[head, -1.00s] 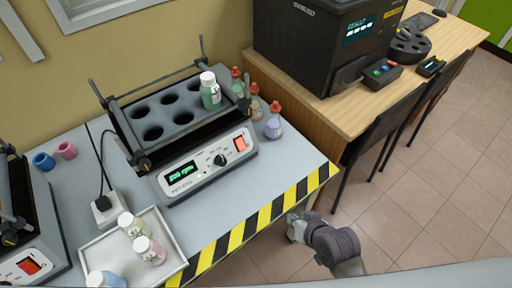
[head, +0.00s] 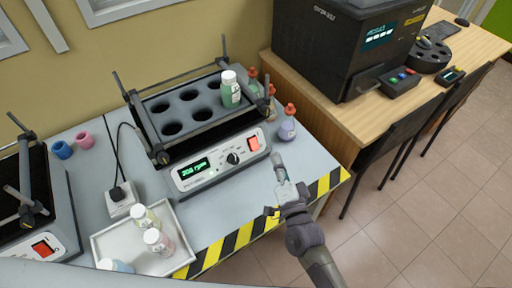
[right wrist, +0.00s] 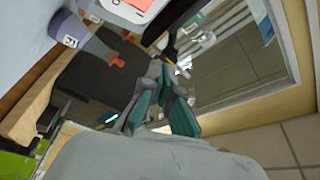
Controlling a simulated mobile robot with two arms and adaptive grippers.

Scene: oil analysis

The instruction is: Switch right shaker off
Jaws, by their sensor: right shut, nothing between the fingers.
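The right shaker (head: 205,165) stands on the grey bench in the head view, its green display lit with a reading in rpm. Its red power switch (head: 253,144) is at the right end of the front panel, beside a black knob (head: 233,158). A bottle with green liquid (head: 230,92) sits in its rack. My right gripper (head: 278,166) is shut and empty, in front of and below the switch, apart from it. In the right wrist view the gripper (right wrist: 170,65) points toward the panel, and part of the red switch (right wrist: 139,4) shows at the top edge. My left gripper is not seen.
Red-capped bottles, one with purple liquid (head: 287,127), stand right of the shaker. A white tray (head: 183,262) with several bottles is at the front left. Another shaker (head: 50,235) is at the far left. A black machine (head: 335,45) stands on the wooden desk.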

